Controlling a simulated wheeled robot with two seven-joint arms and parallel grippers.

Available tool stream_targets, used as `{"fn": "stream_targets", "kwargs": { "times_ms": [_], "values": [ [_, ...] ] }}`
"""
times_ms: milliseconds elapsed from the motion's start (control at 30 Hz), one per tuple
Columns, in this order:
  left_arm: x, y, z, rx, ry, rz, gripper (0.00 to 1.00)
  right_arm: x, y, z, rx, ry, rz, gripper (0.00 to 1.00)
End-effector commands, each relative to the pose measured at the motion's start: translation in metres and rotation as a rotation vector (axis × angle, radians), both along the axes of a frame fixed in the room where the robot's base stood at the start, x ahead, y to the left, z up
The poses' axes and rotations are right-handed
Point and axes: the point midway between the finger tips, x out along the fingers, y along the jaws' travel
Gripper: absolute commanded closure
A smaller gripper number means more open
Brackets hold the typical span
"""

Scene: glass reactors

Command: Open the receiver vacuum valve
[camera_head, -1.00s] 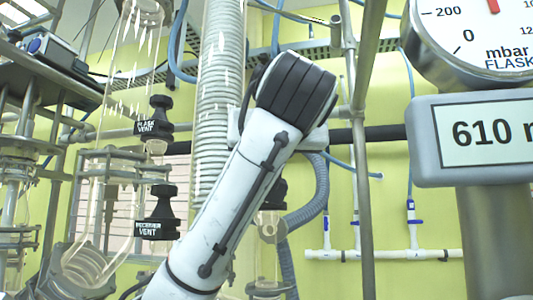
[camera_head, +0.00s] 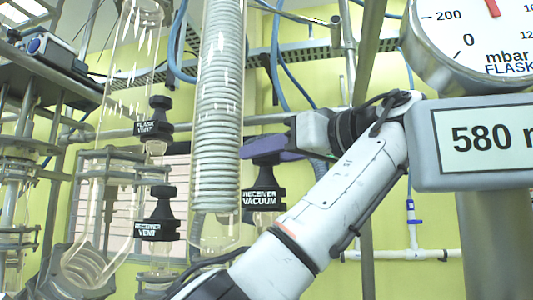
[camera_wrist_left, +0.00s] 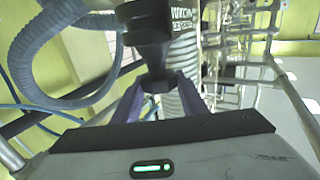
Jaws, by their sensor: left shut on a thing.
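The receiver vacuum valve (camera_head: 262,190) is a black valve with a white label, upright beside the lower end of the glass coil column in the head view. My left gripper (camera_head: 262,148) reaches it from the right, its purple fingers at the valve's top knob. In the left wrist view the two fingers (camera_wrist_left: 158,88) stand on either side of the dark knob, with the black valve body (camera_wrist_left: 148,30) beyond, its label upside down. The gripper is shut on the knob. The nearer finger hides part of the knob in the head view. My right gripper is not in view.
The flask vent valve (camera_head: 152,122) and receiver vent valve (camera_head: 158,215) stand to the left. The glass coil column (camera_head: 219,110) is close to the gripper's left. A digital display (camera_head: 480,140) reading 580 and a round gauge (camera_head: 480,40) are at right.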

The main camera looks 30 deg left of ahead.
Motion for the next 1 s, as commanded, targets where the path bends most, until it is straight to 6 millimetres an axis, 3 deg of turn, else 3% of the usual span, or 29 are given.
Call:
{"fn": "stream_targets", "kwargs": {
  "times_ms": [700,733,767,1000],
  "values": [
    [0.0001,0.0005,-0.0013,-0.005,0.002,0.048,0.84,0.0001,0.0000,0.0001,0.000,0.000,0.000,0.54],
    [0.0001,0.0005,-0.0013,-0.005,0.002,0.048,0.60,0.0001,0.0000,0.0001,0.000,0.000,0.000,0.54],
    [0.0001,0.0005,-0.0013,-0.006,0.002,0.048,0.55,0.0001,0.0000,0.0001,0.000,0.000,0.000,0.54],
    [0.0001,0.0005,-0.0006,-0.003,0.001,0.047,0.54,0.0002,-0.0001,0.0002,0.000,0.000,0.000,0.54]
  ]
}}
